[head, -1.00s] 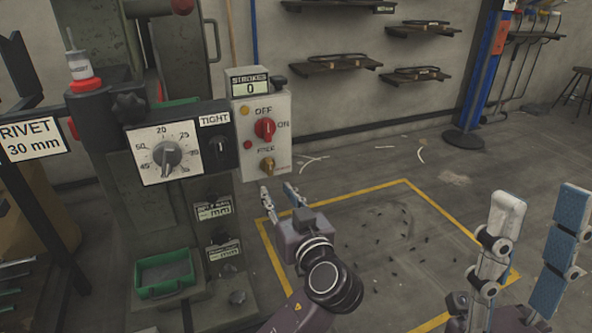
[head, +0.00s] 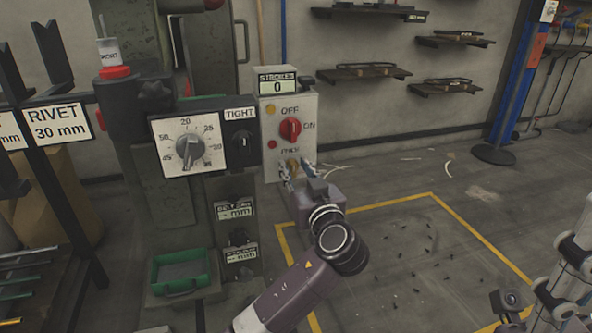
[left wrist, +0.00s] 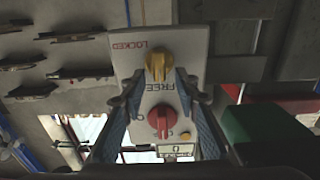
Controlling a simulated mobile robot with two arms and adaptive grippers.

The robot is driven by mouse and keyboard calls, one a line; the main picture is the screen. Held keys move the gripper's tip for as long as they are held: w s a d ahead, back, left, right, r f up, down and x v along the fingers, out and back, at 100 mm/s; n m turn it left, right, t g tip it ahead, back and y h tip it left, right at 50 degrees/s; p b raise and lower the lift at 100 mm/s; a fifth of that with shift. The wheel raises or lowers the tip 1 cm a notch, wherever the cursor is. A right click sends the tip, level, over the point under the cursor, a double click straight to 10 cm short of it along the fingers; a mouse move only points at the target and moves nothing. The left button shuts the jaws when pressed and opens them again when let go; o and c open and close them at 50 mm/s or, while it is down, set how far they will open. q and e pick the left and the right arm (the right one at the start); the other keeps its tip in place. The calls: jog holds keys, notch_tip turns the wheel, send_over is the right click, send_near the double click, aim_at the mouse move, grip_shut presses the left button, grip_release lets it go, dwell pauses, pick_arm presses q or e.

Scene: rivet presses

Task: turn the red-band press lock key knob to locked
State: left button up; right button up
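The press at left carries a red ring (head: 115,73) under a white bottle. Its pale control box (head: 305,102) bears a red switch (head: 290,129) and, lower down, the yellow lock key knob (head: 292,165). In the left wrist view, the picture is upside down and the yellow knob (left wrist: 159,67) has its handle roughly in line with the FREE lettering; LOCKED is off to one side. My left gripper (head: 299,172) is open, its fingers on either side of the knob, contact unclear. It also shows in the wrist view (left wrist: 158,82). My right gripper (head: 574,258) is partly cut off at the right edge.
A dial panel (head: 188,145) and a TIGHT switch (head: 240,142) sit left of the box. A green tray (head: 180,272) is below. Wall shelves (head: 365,73) and a blue post (head: 520,70) stand behind. The yellow-outlined floor at right holds small debris.

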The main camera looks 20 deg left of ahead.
pick_arm(q)
jog(key=shift+c, duration=0.4)
grip_shut()
